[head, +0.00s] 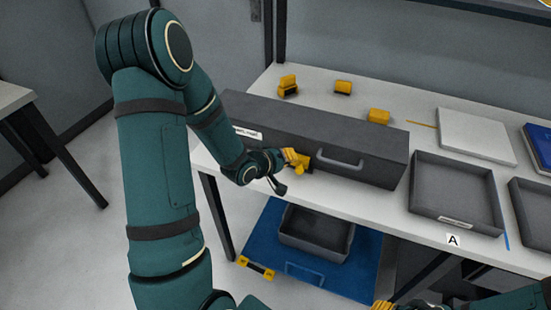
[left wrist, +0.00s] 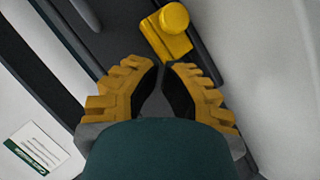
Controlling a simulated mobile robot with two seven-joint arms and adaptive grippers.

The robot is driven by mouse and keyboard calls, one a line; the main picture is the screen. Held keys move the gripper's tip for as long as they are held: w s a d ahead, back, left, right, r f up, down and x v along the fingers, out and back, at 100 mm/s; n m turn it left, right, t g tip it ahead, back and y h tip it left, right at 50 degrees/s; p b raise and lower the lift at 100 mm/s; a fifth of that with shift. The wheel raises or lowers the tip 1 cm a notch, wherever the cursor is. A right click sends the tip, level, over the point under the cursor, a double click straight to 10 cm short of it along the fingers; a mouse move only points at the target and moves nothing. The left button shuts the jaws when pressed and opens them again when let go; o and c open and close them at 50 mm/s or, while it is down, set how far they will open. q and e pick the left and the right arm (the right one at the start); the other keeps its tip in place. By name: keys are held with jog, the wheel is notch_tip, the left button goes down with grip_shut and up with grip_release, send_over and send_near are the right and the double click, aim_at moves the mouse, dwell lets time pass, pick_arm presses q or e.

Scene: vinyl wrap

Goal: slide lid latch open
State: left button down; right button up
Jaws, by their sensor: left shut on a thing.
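The long dark grey case (head: 330,138) lies shut on the white table, with a grey handle (head: 340,163) on its front. My left gripper (head: 292,160) is at the case's front face, left of the handle. In the left wrist view its yellow fingers (left wrist: 162,68) are close together, with their tips at the yellow lid latch (left wrist: 167,36), a plate with a round knob. The gripper is shut on the latch; the exact contact is partly hidden. My right gripper (head: 382,305) shows only as a yellow bit at the bottom edge.
Several yellow blocks (head: 343,87) stand behind the case. A grey open tray (head: 455,161), a white flat box (head: 476,134) and a blue item (head: 540,145) are to the right. Below, a blue shelf (head: 262,238) holds a dark bin (head: 290,243).

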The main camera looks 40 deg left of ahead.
aim_at(306, 164)
pick_arm(q)
jog(key=shift+w+d+f, duration=0.35)
jog(key=shift+d+f, duration=0.4)
jog(key=shift+w+d+f+b, duration=0.2)
jog(key=shift+d+f+b, duration=0.15)
jog(key=shift+d+b, duration=0.4)
jog(key=shift+d, duration=0.3)
jog(key=shift+r, duration=0.1)
